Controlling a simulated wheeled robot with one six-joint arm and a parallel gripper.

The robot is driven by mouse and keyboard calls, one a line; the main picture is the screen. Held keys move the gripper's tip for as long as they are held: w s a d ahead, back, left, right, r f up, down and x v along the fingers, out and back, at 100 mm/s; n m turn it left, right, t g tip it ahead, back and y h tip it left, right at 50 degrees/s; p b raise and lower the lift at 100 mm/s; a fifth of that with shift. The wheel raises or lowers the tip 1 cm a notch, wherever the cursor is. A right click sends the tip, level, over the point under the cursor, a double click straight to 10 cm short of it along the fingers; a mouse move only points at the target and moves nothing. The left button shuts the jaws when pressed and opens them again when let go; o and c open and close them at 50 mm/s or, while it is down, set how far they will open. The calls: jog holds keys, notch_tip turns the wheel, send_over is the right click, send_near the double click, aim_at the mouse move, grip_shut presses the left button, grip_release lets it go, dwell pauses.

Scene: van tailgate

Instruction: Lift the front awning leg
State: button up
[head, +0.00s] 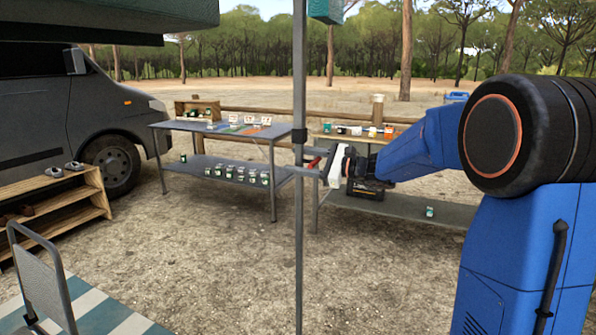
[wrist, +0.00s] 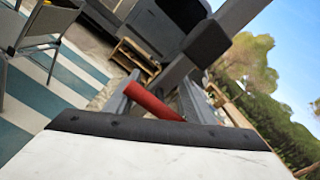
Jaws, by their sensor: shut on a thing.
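The front awning leg (head: 299,230) is a thin grey upright pole in the middle of the head view, running from the awning's corner to the ground. A dark collar (head: 299,136) sits on it at mid-height. My gripper (head: 301,168) reaches in from the right and is shut on the leg just below this collar. In the wrist view the leg (wrist: 240,12) crosses at a slant, with the dark collar (wrist: 208,43) close ahead. A red bar (wrist: 150,101) lies in front of the white gripper body. The exact contact of the fingers is partly hidden.
A van (head: 60,105) and wooden shelf (head: 60,207) stand left. Two grey tables (head: 225,133) with small goods stand behind the leg. A folding chair (head: 45,280) stands on a striped mat (head: 105,315) at the lower left. Bare ground lies around the leg.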

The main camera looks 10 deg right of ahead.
jog(key=shift+r, duration=0.3)
jog(key=o, duration=1.2)
jog(key=shift+o, duration=0.2)
jog(key=v, duration=1.7)
jog(key=shift+d, duration=0.25)
jog(key=shift+s+a+f, duration=0.1)
jog(key=shift+s+f, duration=0.05)
